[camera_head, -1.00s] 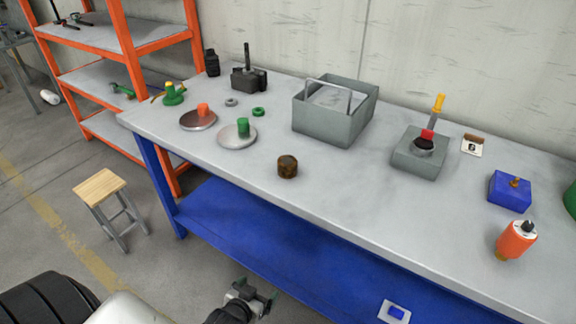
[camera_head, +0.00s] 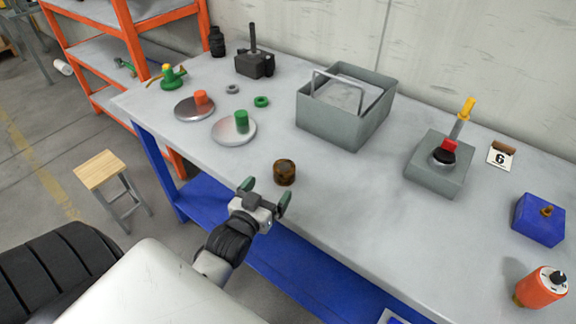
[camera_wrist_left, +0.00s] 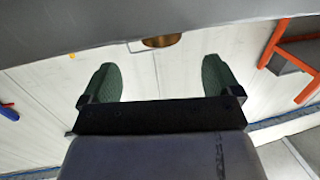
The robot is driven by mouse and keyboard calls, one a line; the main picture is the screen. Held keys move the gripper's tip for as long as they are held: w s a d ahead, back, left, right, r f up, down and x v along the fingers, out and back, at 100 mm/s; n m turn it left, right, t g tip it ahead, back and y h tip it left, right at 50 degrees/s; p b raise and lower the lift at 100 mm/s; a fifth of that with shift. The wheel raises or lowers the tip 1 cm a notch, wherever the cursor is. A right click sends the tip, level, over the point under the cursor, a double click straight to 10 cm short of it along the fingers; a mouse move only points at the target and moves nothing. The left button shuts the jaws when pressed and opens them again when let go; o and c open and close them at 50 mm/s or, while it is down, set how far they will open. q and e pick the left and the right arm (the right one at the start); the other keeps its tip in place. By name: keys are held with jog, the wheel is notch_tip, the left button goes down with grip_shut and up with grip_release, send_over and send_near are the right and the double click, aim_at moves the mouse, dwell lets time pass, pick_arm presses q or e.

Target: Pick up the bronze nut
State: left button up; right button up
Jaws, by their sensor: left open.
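The bronze nut (camera_head: 284,172) is a short, dark brown round piece standing on the grey workbench (camera_head: 330,195) near its front edge. In the left wrist view a bronze-coloured piece (camera_wrist_left: 162,41), probably the same nut, shows partly at the grey band along the top, between the fingers in direction. My left gripper (camera_head: 265,194) is open and empty, its two green-padded fingers spread, at the bench's front edge just short of the nut. It also shows in the left wrist view (camera_wrist_left: 158,78). My right gripper is in neither view.
A grey handled bin (camera_head: 345,127), a grey block with a red-black piece (camera_head: 436,178), and a blue block (camera_head: 538,222) stand behind and right. Round plates with orange (camera_head: 196,107) and green (camera_head: 233,128) knobs lie left. Bench around the nut is clear.

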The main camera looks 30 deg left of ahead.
aim_at(279, 175)
pick_arm(q)
jog(key=shift+w+a, duration=0.15)
jog(key=shift+w, duration=1.4)
jog(key=w, duration=0.3)
jog(key=w+p, duration=0.1)
jog(key=w, duration=0.1)
jog(key=shift+w+a+f, duration=0.2)
jog(key=shift+a+f, duration=0.1)
jog(key=shift+a, duration=0.1)
jog(key=shift+s, duration=0.1)
jog(key=shift+c, duration=0.8)
jog(key=c, duration=1.2)
jog(key=shift+r, duration=0.15)
jog(key=shift+c, duration=0.5)
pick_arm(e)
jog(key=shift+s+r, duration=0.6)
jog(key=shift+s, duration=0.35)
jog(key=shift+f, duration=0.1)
